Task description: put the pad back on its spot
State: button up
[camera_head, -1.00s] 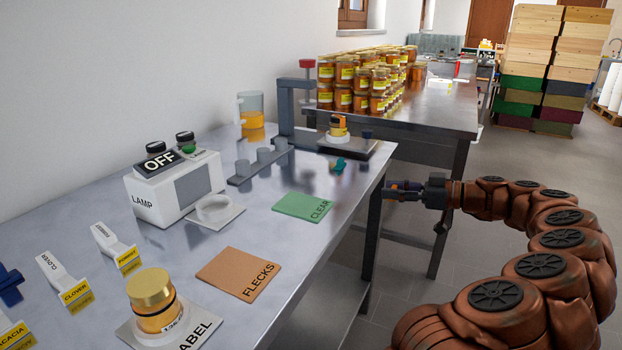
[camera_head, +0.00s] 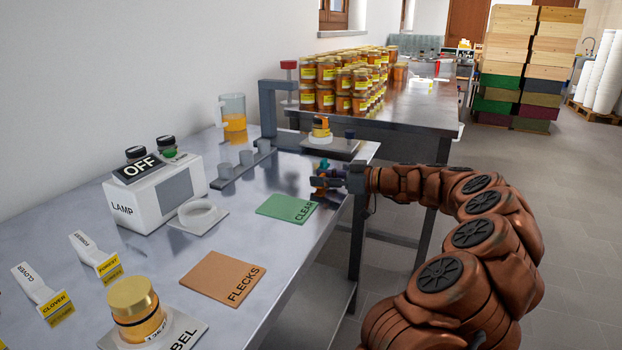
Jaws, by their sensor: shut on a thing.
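A small teal piece (camera_head: 323,164), which looks like the pad, is at the right edge of the steel table, beyond the green CLEAR mat (camera_head: 283,207). My gripper (camera_head: 318,182) reaches in from the right at that edge and is shut on the teal piece. The fingers hide much of it, and I cannot tell whether it still touches the table. Behind it is a grey press-like stand with a plate (camera_head: 342,146), bearing a small jar (camera_head: 320,128) and a dark blue knob (camera_head: 350,134). No marked spot for the pad can be made out.
A FLECKS mat (camera_head: 222,277) and a gold-lidded jar (camera_head: 136,308) are nearer. Many honey jars (camera_head: 340,82) stand on the rear table.

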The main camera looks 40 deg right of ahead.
jog(key=x, duration=0.3)
jog(key=shift+a+r, duration=0.1)
jog(key=shift+r, duration=0.1)
jog(key=shift+w+f, duration=0.15)
jog(key=shift+w, duration=0.05)
jog(key=shift+f, duration=0.1)
jog(key=shift+f+b, duration=0.2)
jog(key=shift+b, duration=0.15)
jog(key=o, duration=0.9)
jog(key=shift+r, duration=0.1)
jog(key=shift+r+p, duration=0.15)
jog(key=shift+p, duration=0.2)
jog(key=v, duration=1.2)
jog(key=shift+s, duration=0.1)
